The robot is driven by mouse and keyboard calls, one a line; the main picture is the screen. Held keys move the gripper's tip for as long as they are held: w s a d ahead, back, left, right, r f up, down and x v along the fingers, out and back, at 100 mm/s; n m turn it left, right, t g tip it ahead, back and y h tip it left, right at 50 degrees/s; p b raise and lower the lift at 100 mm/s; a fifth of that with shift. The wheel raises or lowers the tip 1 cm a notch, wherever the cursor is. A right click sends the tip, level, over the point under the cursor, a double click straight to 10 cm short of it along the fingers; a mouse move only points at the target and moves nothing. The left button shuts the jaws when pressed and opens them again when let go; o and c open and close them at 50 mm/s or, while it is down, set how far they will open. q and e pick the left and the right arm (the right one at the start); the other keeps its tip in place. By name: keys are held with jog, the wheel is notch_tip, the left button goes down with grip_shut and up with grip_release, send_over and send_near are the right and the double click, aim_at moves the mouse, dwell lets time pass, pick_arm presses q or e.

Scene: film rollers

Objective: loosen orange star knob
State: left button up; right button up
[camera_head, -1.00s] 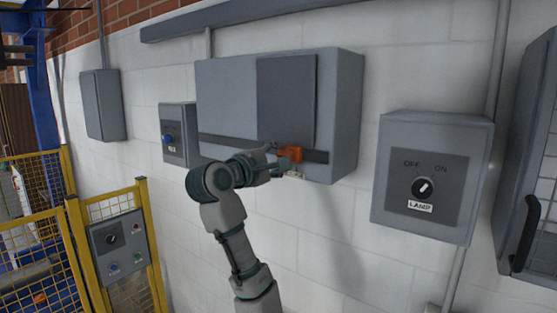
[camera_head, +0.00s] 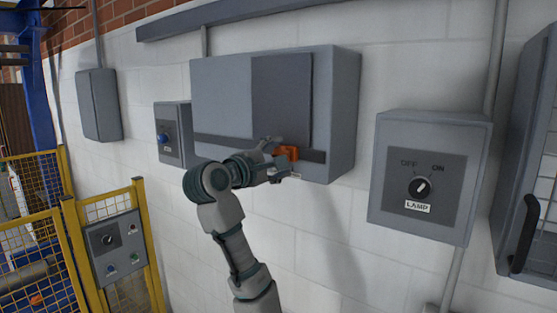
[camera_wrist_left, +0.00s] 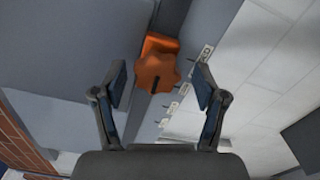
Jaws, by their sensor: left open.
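The orange star knob (camera_head: 287,152) is on the dark strip along the lower front of a large grey wall box (camera_head: 222,95). In the left wrist view the knob (camera_wrist_left: 157,72) shows its lobed face with a dark slot mark. My left gripper (camera_head: 280,161) is at the knob. In the wrist view my left gripper (camera_wrist_left: 161,85) is open, with one finger on each side of the knob and a gap on both sides. My right gripper is not in any view.
A lamp switch box (camera_head: 428,180) is on the wall to the right, beside a cabinet with a dark handle (camera_head: 525,233). A small box with a blue button (camera_head: 164,139) is left of the large box. A yellow fence (camera_head: 140,230) stands at lower left.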

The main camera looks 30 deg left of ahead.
pick_arm(q)
jog(key=s+a, duration=0.1)
jog(key=s, duration=1)
jog(key=shift+s+f, duration=0.15)
jog(key=shift+s, duration=0.15)
